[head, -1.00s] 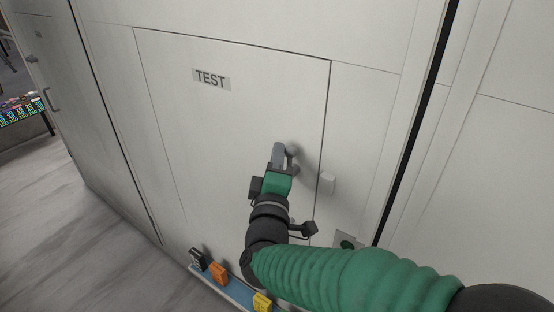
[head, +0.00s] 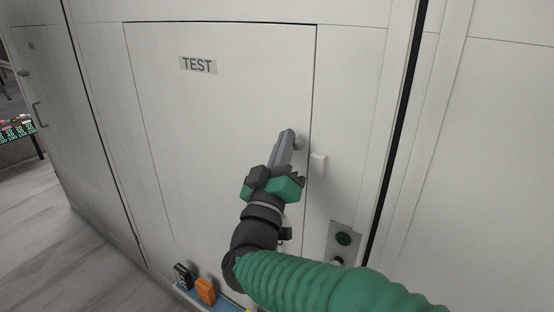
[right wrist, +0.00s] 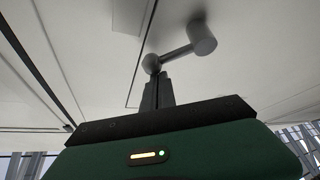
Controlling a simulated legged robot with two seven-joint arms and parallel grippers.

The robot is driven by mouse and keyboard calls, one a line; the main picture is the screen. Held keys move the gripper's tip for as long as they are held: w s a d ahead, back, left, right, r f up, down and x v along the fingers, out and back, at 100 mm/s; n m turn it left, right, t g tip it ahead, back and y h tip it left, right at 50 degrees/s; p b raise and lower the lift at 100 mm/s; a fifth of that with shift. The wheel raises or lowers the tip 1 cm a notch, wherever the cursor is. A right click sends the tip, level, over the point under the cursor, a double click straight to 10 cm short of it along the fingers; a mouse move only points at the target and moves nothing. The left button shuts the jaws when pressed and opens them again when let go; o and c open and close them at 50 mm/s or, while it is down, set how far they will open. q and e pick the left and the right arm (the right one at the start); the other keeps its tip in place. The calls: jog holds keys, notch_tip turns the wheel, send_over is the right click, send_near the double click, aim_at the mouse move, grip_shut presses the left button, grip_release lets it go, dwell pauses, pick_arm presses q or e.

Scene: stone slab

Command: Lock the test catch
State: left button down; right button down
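The white door panel (head: 220,120) bears a TEST label (head: 198,65) and is flush with the wall around it. Its grey catch shows as a round knob (head: 299,142) near the right edge. In the right wrist view the catch is a short bar between a ball end (right wrist: 151,63) and a thicker cylinder (right wrist: 202,40). A white block (head: 318,164) sits just beyond the panel's edge. My right gripper (head: 287,136) has its fingers close together, tips at the ball end (right wrist: 157,82); whether they touch it I cannot tell. My left gripper is out of view.
A blue ledge (head: 213,306) carries an orange block (head: 205,291) and a black one (head: 183,275). Another door with a handle (head: 39,115) is at far left.

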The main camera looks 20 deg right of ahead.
jog(key=shift+s+d+f+m+g+h+b, duration=0.4)
jog(key=shift+f+m+g+h+b, duration=0.5)
jog(key=shift+m+b, duration=1.05)
jog(key=shift+s+d+f+m+g+h+b, duration=0.45)
jog(key=shift+m+g+h+b, duration=0.75)
jog(key=shift+m, duration=1.05)
jog(key=shift+s+d+f+m+g+h+b, duration=0.2)
jog(key=shift+s+f+m+g+h+b, duration=0.5)
jog(key=shift+m+b, duration=1.4)
jog(key=shift+w+f+h, duration=0.25)
jog(key=shift+f+h, duration=0.1)
jog(key=shift+h, duration=0.05)
